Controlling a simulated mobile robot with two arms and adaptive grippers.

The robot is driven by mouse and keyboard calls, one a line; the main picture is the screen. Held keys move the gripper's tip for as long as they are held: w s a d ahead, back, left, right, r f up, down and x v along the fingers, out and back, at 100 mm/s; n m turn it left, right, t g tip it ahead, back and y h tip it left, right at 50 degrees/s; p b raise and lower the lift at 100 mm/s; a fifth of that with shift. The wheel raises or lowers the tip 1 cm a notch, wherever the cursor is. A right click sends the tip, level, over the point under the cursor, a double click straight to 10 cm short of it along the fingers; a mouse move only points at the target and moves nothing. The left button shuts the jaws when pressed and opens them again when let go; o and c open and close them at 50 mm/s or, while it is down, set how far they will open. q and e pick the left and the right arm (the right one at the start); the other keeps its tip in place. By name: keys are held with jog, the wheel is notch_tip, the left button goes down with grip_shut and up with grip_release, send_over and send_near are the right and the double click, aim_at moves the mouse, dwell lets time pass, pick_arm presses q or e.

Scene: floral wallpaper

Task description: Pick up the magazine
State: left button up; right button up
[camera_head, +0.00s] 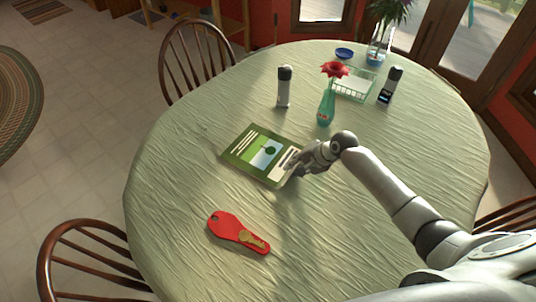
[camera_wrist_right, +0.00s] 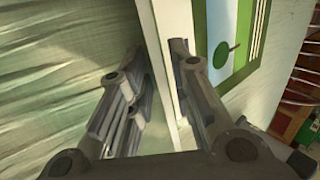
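The magazine (camera_head: 250,146), with a green cover and a picture of a round tree, is on the near middle of the table; I cannot tell whether it lies flat or is slightly raised. My right gripper (camera_head: 292,166) is at its right edge. In the right wrist view, the magazine (camera_wrist_right: 211,15) has its pale edge between the two fingers of my right gripper (camera_wrist_right: 160,65). One finger lies over the cover and the other is on the table side, both close against it. The gripper looks shut on this edge. My left gripper is not in view.
A red object with a tan part (camera_head: 228,224) lies at the front of the round table (camera_head: 175,180). Behind the magazine stand a bottle (camera_head: 284,88), a teal vase with a red flower (camera_head: 326,106), a wire basket (camera_head: 352,86) and a dark bottle (camera_head: 388,86). The table's left side is clear.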

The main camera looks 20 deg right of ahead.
grip_shut()
jog(key=shift+r, duration=0.2)
